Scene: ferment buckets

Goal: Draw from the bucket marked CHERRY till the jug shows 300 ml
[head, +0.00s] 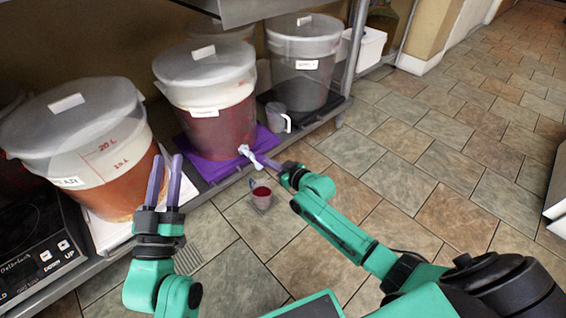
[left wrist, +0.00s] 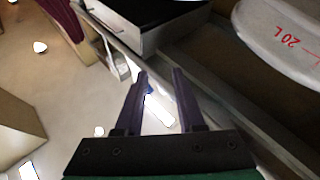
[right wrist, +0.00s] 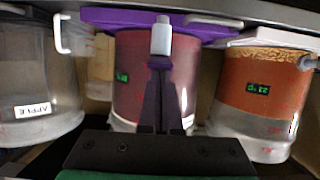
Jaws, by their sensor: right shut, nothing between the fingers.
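The middle bucket (head: 207,95) holds dark red liquid and stands on a purple mat (head: 190,150). Its label is too small to read, so I cannot confirm CHERRY. Its white tap (head: 248,153) points out over the shelf edge. My left gripper (head: 171,158) is open and empty beside the orange bucket (head: 110,180).
A grey bucket (head: 305,75) reads APPLE in the right wrist view (right wrist: 38,110). An empty jug (head: 277,117) stands between it and the red bucket. A scale (head: 35,250) is at lower left. Tiled floor (head: 440,150) is clear to the right.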

